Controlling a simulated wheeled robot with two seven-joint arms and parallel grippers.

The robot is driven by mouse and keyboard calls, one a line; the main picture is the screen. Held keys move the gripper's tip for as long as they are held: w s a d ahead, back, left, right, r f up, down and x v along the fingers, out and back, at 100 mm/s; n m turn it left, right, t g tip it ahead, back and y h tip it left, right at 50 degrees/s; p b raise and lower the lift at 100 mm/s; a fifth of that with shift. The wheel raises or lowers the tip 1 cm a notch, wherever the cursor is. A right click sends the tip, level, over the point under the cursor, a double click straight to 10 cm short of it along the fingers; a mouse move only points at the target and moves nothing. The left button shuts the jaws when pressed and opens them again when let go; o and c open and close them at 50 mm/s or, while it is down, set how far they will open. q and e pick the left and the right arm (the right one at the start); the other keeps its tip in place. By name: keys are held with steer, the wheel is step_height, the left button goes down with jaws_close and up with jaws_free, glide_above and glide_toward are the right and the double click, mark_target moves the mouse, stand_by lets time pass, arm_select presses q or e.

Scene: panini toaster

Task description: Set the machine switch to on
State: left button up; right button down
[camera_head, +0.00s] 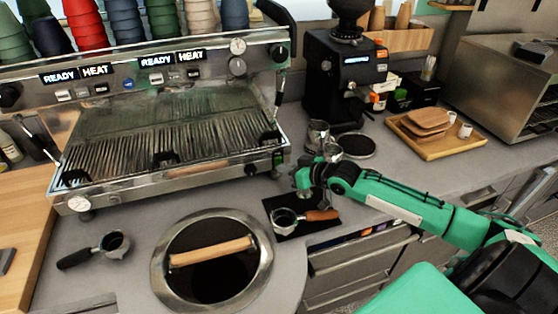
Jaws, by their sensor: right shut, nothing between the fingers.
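The steel espresso machine (165,110) fills the upper left of the head view, with lit READY and HEAT signs. Its lower right front corner carries a black control (251,170) and a small green-lit part (278,160); I cannot tell which one is the switch or how it is set. My right gripper (302,188) is shut and empty. It appears just right of that corner, above the counter, and no contact with the machine is clear. My left gripper is out of view.
A portafilter (286,218) lies on a black mat below my right gripper. Another portafilter (105,248) lies at left. A round knock box (212,260) sits in the counter. A black grinder (343,80), steel pitcher (318,135) and wooden tray (440,147) stand behind my right arm.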

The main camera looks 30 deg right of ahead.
steer(key=shift+w+r, duration=0.1)
steer(key=shift+w, duration=0.35)
steer(key=shift+w+d, duration=0.15)
steer(key=shift+w, duration=0.15)
stand_by(0.8)
steer(key=shift+s+a+p, duration=0.2)
steer(key=shift+s+p, duration=0.55)
steer(key=shift+s, duration=0.05)
steer(key=s+p, duration=0.2)
steer(key=s, duration=0.1)
steer(key=s+a+f+p, duration=0.1)
steer(key=shift+s+p, duration=0.35)
steer(key=shift+s, duration=0.05)
